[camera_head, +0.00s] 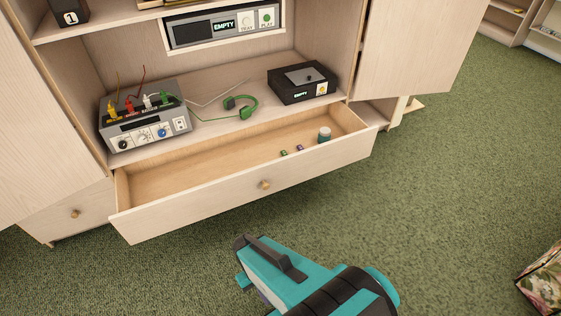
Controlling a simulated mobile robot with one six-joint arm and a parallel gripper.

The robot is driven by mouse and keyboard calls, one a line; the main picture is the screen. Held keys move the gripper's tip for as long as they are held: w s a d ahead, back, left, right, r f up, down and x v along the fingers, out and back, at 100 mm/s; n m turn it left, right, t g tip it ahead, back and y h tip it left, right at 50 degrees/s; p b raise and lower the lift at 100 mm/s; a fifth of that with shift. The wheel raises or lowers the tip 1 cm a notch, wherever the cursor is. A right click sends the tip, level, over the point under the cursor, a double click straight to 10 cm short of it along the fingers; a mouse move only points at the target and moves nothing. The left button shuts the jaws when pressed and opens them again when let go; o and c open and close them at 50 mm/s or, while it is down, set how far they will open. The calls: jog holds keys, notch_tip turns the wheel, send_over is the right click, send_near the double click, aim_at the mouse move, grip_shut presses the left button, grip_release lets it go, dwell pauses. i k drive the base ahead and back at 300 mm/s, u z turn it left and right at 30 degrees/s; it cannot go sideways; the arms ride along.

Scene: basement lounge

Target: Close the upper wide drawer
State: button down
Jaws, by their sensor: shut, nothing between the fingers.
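The upper wide drawer (205,205) is pulled out of the light wood cabinet, and its inside shows. A round brass knob (265,184) sits at the middle of its front. In the drawer's right part lie a small jar with a pale lid (325,134), a small green item (284,152) and a small purple item (300,147). My teal and black gripper (242,263) is at the bottom of the view, in front of the drawer and apart from it. It is shut and holds nothing; its fingertips are only partly visible.
On the shelf above the drawer stand a grey device with colored plugs (145,118), a green cable (245,106) and a black box (302,82). Open cabinet doors flank it at left (45,110) and right (415,45). Green carpet (450,190) is clear at right, except a floral object (545,283).

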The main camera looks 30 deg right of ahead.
aim_at(159, 195)
jog(key=u, duration=1.05)
jog(key=i, duration=0.55)
jog(key=z, duration=0.05)
